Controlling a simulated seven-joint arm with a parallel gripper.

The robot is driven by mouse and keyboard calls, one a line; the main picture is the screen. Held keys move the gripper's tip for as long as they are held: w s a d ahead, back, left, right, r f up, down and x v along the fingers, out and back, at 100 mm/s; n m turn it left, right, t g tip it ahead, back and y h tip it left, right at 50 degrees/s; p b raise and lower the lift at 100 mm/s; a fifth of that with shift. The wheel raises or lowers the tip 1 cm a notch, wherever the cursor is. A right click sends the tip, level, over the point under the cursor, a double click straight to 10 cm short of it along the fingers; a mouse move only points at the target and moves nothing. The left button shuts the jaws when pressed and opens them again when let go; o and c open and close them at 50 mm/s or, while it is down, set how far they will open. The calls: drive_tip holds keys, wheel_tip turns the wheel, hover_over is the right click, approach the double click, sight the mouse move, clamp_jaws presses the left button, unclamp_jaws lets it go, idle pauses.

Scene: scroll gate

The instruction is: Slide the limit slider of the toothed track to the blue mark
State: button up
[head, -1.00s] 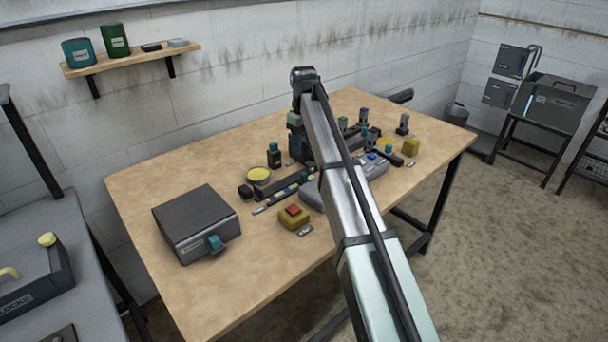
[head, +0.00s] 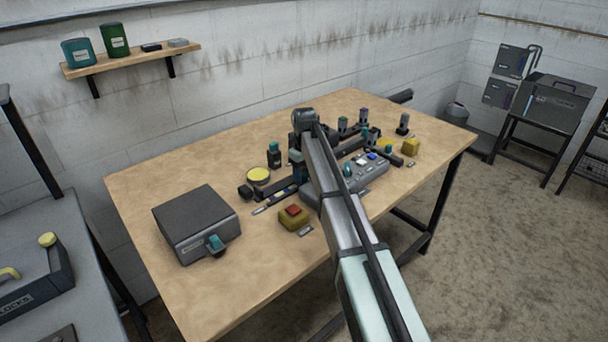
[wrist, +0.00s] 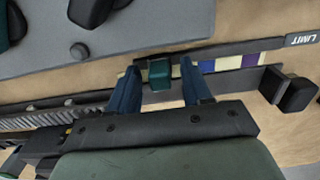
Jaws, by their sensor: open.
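The limit slider has a teal knob (wrist: 160,74) on a dark rail, near the top centre of the wrist view. My gripper (wrist: 158,84) is open, with one blue finger on each side of the knob and gaps showing. I cannot tell how far down the fingers reach. The blue mark (wrist: 207,67) is on the coloured strip, just right of the right finger. A purple mark (wrist: 250,61) lies farther right, with pale sections between. The toothed track (wrist: 55,116) shows at the left. In the head view my arm hides the gripper and slider.
A LIMIT label (wrist: 300,40) sits beside the strip. A black end block (wrist: 296,95) stands at the right. A grey control panel (head: 365,170), a red button on a yellow base (head: 294,216) and a dark box (head: 196,224) stand on the table (head: 150,185).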

clamp_jaws()
idle(0.4)
